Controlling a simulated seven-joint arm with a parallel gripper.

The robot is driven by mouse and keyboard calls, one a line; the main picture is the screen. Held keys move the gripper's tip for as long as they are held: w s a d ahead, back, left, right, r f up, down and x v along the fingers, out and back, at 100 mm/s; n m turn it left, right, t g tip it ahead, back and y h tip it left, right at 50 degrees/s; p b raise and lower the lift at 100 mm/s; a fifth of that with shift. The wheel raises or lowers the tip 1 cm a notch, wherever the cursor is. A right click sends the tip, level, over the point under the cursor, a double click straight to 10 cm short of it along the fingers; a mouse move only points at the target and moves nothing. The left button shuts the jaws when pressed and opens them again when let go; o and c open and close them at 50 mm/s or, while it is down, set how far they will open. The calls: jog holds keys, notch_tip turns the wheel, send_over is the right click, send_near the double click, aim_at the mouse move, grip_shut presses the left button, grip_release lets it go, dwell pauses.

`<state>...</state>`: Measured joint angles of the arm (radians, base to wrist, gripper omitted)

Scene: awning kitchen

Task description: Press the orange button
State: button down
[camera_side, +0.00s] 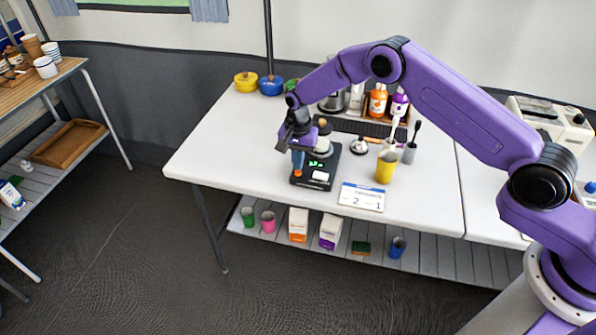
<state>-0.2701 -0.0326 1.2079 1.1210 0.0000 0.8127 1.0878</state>
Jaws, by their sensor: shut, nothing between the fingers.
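A black scale-like device (325,178) with a small green display (315,163) sits near the front left of the white table. A small orange spot (298,172) shows at its left side, right below my fingertips; it looks like the orange button. My gripper (298,165) points down over this left side, with its blue fingers together and empty. I cannot tell whether the fingertips touch the orange spot. A jar-like object (323,138) stands at the back of the device, right beside my gripper and partly hidden by it.
A yellow cup (386,167) and a flip calendar (361,197) stand to the right. A grey cup with a brush (410,150) is behind them. Orange (377,102) and purple bottles (399,105) stand at the back. The table (235,150) is clear on the left.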

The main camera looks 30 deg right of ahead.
jog(key=shift+f, duration=1)
jog(key=shift+r, duration=0.2)
dwell(0.4)
jog(key=shift+r, duration=0.9)
notch_tip(320, 180, up, 10)
dwell(5.0)
